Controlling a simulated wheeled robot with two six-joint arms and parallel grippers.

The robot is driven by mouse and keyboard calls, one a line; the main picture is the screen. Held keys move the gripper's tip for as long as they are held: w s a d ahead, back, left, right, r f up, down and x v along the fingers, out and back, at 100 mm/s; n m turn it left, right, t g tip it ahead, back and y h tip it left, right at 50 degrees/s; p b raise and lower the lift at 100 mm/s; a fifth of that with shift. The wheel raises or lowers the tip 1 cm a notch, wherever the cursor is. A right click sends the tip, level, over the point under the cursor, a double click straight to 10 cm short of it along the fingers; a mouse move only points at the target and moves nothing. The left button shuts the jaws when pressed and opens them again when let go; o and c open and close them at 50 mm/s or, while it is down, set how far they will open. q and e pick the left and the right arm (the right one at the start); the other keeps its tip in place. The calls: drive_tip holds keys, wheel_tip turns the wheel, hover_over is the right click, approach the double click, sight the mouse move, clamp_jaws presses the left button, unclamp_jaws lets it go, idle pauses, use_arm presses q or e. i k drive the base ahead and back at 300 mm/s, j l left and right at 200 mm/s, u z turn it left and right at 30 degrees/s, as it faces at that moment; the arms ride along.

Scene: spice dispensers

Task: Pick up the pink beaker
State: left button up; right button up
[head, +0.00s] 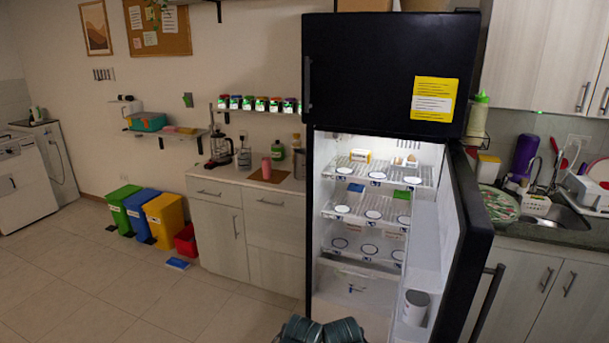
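A small pink beaker (266,168) stands upright on a brown mat (270,177) on the light counter (225,183) left of the fridge. It is far off and small, so its details are unclear. Neither of my grippers can be made out. Only dark green rounded parts, apparently of my own arms, show at the bottom middle, well apart from the beaker.
The fridge (390,70) stands open, its door (462,240) swung out to the right. A blender (218,146) and a green bottle (277,150) stand near the beaker. Spice dispensers (248,103) line the wall above. Bins (164,218) stand left; the floor in front is mostly clear.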

sight(266, 162)
drive_tip(key=i+j, duration=0.5)
drive_tip(key=i+j+u, duration=0.1)
drive_tip(key=i+j, duration=0.4)
drive_tip(key=j, duration=0.25)
drive_tip(key=i+u, duration=0.15)
drive_tip(key=i, duration=1.45)
drive_tip(key=i+l, duration=0.15)
drive_tip(key=i, duration=0.15)
drive_tip(key=i+l, duration=0.2)
drive_tip(key=i, duration=0.15)
